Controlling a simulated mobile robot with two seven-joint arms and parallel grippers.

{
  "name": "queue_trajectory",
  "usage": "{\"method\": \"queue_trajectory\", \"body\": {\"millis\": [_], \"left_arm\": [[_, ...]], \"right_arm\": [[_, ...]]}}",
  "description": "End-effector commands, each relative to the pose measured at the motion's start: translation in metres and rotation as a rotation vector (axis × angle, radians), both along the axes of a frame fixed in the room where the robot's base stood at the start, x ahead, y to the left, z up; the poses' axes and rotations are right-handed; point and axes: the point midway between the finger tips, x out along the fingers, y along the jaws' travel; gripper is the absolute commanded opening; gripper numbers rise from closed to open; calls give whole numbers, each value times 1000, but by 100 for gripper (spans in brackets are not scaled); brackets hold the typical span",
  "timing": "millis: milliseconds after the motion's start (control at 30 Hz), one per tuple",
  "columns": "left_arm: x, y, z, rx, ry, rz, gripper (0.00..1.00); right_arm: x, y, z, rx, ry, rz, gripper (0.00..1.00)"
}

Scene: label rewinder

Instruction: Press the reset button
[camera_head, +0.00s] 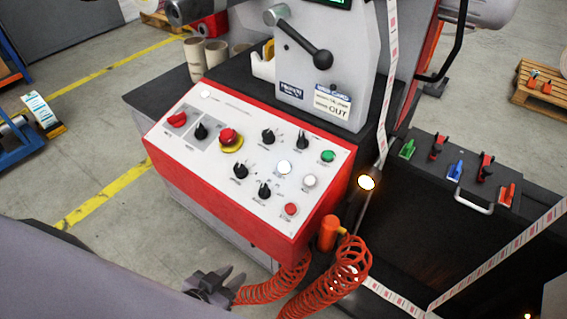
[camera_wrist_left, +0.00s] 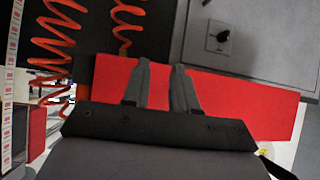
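The control panel (camera_head: 215,150) is a sloped white face on a red box. A lit white button (camera_head: 284,167) sits right of its middle, and a plainer white button (camera_head: 309,180) is just below right of it. The small labels are too blurred to tell which is reset. My left gripper (camera_head: 232,279) is low in front of the box, below the panel and apart from the buttons. In the left wrist view its two fingers (camera_wrist_left: 163,68) stand apart with nothing between them, before the red box side (camera_wrist_left: 235,95). My right gripper is not in view.
The panel also holds a green button (camera_head: 328,155), a red stop button (camera_head: 291,209), a red emergency knob (camera_head: 228,136) and several black knobs. Orange coiled hoses (camera_head: 325,285) hang close right of my left gripper. A lever (camera_head: 305,45) stands above the panel.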

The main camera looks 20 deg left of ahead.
Motion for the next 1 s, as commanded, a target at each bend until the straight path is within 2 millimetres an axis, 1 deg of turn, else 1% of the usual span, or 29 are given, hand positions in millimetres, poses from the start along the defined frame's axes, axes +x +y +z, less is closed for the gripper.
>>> {"method": "queue_trajectory", "body": {"millis": [33,67,1000], "left_arm": [[0,0,0,0,0,0,10],[0,0,0,0,0,0,0],[0,0,0,0,0,0,0]], "right_arm": [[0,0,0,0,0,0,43],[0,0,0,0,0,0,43],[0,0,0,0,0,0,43]]}}
